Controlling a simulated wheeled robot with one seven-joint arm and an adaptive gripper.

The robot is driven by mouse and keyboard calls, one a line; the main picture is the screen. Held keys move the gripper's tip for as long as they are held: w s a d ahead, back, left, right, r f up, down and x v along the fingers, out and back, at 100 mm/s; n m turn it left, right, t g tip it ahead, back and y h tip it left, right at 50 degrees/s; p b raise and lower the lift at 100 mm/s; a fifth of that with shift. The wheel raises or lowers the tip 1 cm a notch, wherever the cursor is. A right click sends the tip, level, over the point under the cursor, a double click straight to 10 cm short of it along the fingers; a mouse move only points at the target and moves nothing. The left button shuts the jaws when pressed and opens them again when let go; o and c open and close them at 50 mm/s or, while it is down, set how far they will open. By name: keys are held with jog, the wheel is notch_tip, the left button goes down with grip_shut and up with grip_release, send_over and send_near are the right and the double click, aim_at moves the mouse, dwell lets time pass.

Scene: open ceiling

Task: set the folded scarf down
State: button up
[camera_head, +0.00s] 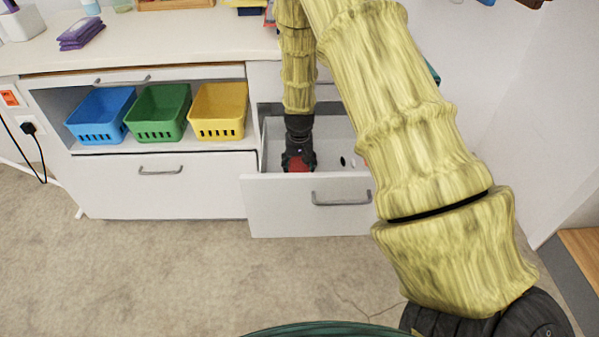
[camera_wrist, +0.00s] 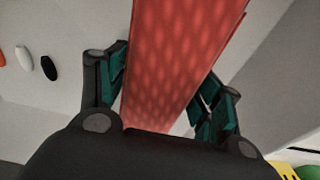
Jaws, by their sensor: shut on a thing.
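The folded scarf (camera_wrist: 180,65) is red with a pattern of paler spots. In the wrist view it lies between the two fingers of my gripper (camera_wrist: 165,85), which is shut on it. In the head view my gripper (camera_head: 299,160) points down inside the open drawer (camera_head: 265,208), just behind its front panel. Only a bit of the red scarf (camera_head: 299,167) shows there, below the gripper. The drawer front hides its lower part, so I cannot tell whether the scarf touches the drawer floor.
Small oval objects, one black (camera_wrist: 49,68) and one white (camera_wrist: 23,58), lie in the drawer beside the gripper. Blue (camera_head: 101,113), green (camera_head: 158,112) and yellow (camera_head: 218,110) baskets stand on the shelf to the left. A folded purple item (camera_head: 81,33) lies on the counter.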

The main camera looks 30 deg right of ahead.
aim_at(299, 166)
jog(key=shift+f, duration=1.5)
jog(key=shift+f, duration=0.1)
jog(key=o, duration=1.1)
jog(key=shift+c, duration=0.2)
jog(key=r, duration=0.4)
jog(key=s+r+p, duration=0.1)
jog(key=r, duration=0.3)
jog(key=a+r, duration=0.1)
jog(key=r, duration=0.3)
jog(key=shift+s+p, duration=0.25)
jog(key=shift+p, duration=0.15)
